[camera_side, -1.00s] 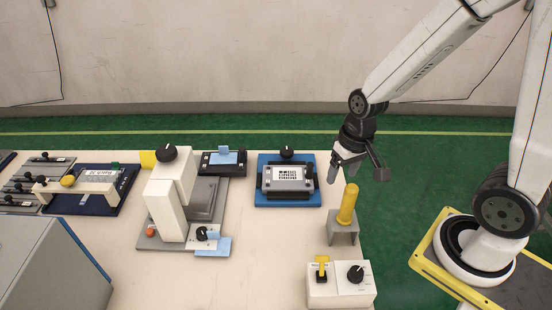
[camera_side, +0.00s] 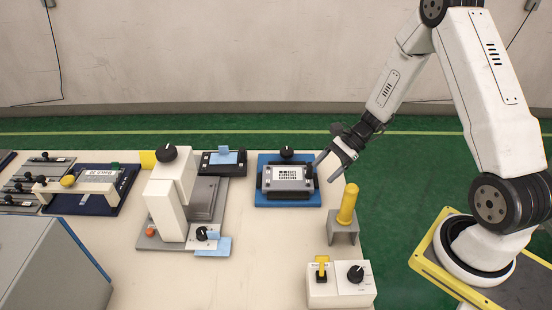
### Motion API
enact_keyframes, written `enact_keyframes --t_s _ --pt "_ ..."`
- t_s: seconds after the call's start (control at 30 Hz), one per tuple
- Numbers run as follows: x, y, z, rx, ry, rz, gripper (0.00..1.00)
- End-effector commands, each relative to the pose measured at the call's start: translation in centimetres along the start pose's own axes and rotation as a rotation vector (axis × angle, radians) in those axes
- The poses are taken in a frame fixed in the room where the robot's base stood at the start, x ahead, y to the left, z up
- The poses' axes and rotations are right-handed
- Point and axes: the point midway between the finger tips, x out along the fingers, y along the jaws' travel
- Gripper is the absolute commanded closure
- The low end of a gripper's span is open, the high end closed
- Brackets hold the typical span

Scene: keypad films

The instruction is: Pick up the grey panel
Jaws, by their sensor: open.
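The grey panel (camera_side: 288,178), with dark keypad marks on a white patch, lies in a dark holder on a blue base (camera_side: 262,199) near the table's back right. A black knob stands behind it on the same base. My gripper (camera_side: 321,168) is open, just right of the panel and above the table's right edge. Its jaws point left and down towards the panel. It holds nothing that I can see. I cannot tell whether a jaw touches the holder's right end.
A yellow handle (camera_side: 347,205) stands upright in a grey stand, close in front of my gripper. A white box (camera_side: 341,287) with a yellow switch and black knob is at the front right. A white press (camera_side: 170,200) stands left of the blue base. Bare table lies between (camera_side: 265,250).

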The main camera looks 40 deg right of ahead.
Motion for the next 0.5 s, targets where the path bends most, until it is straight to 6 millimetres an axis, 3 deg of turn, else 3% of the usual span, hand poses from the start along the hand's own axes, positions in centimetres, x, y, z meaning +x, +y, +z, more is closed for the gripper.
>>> enact_keyframes --t_s 0.23,0.5 --pt "-1.3 -2.8 -4.4 0.247 -0.171 -0.239 0.25" --pt "-2.2 -3.9 -6.2 0.334 -0.242 -0.347 0.25"
